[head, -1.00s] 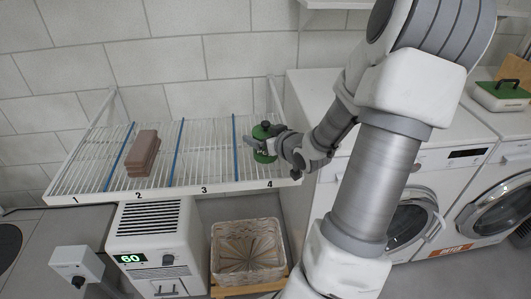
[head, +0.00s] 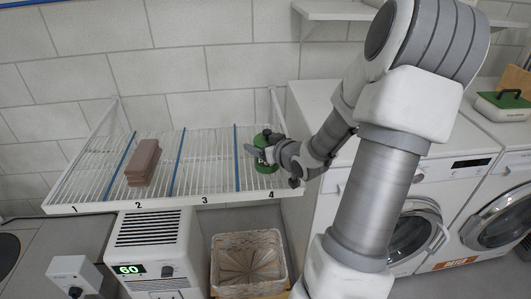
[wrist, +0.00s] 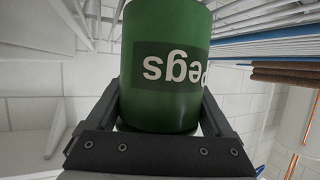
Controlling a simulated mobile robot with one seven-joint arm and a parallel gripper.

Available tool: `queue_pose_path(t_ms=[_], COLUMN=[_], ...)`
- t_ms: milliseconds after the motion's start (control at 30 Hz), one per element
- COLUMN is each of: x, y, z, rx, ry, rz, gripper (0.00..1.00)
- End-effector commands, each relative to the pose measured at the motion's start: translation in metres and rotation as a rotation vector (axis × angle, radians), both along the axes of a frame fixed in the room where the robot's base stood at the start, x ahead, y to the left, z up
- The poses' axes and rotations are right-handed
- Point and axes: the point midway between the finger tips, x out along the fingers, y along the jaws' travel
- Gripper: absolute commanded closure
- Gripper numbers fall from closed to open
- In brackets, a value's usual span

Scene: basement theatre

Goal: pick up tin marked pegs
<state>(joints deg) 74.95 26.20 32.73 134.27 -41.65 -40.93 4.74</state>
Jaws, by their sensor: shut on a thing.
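The green tin (head: 264,158) stands in section 4 at the right end of the white wire shelf. In the wrist view the tin (wrist: 163,85) fills the middle, with the word "pegs" on a dark label, upside down in that picture. My gripper (head: 266,153) is at the tin, its fingers on either side. In the wrist view my gripper (wrist: 160,108) is shut on the tin. I cannot tell whether the tin's base touches the wires.
The wire shelf (head: 98,207) has blue dividers and numbered sections. A brown block stack (head: 143,163) lies in section 2. Below are a white unit reading 60 (head: 155,245) and a basket (head: 248,262). Washing machines stand at right, one bearing a green-lidded box (head: 503,104).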

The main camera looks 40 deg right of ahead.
Motion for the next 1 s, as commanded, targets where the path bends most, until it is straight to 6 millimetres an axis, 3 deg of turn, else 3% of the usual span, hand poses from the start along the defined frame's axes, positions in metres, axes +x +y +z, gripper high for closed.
queue_pose_path(t_ms=[267,600,1000], x=[0.000,0.000,-0.055], y=[0.000,0.000,-0.031], z=[0.011,0.046,0.084], rx=[-0.001,-0.003,-0.003], ry=[-0.001,-0.002,0.001], rz=[-0.001,0.000,-0.005], gripper=[0.71,0.71,0.71])
